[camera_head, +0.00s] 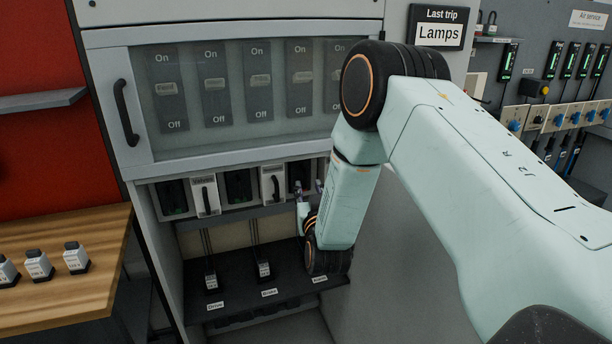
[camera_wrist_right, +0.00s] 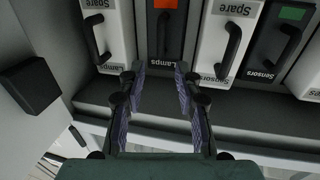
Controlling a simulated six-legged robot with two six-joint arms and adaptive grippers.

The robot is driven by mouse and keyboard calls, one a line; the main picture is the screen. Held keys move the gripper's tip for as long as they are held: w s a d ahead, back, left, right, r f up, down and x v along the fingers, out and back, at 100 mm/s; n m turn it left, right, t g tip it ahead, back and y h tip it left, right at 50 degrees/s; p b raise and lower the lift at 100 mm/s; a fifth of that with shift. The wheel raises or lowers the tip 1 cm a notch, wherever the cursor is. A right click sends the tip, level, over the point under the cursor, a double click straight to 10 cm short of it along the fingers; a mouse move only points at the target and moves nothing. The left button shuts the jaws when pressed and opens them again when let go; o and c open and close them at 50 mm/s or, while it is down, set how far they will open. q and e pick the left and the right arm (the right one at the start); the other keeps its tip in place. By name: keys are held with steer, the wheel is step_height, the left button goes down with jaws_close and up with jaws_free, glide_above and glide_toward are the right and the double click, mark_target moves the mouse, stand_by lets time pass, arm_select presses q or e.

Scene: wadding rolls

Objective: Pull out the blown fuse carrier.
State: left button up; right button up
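The sign (camera_head: 438,27) reads "Last trip" and "Lamps". In the right wrist view, which is upside down, a black carrier (camera_wrist_right: 165,38) labelled "Lamps" has an orange window and a black handle. My right gripper (camera_wrist_right: 160,72) is open, its two fingers apart and in front of this carrier's lower end. Nothing is between the fingers. In the head view, this gripper (camera_head: 310,187) is at the right end of the carrier row, and my arm hides part of it. My left gripper is not in view.
White "Spare" carriers (camera_wrist_right: 218,45) flank the Lamps carrier. A black "Sensors" carrier (camera_wrist_right: 270,45) with a green window is farther right. A shelf (camera_head: 225,292) below holds plugs. A wooden table (camera_head: 70,300) with several small blocks stands at left. The glass door (camera_head: 190,75) above is shut.

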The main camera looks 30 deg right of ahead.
mark_target(305, 176)
steer(key=x, duration=0.5)
steer(key=shift+w+d+f, duration=0.15)
steer(key=shift+w+d, duration=0.1)
steer(key=shift+d, duration=0.05)
steer(key=shift+w+a, duration=0.2)
steer(key=shift+w, duration=0.15)
steer(key=shift+d, duration=0.1)
steer(key=shift+d, duration=0.15)
steer(key=c, duration=0.3)
jaws_close()
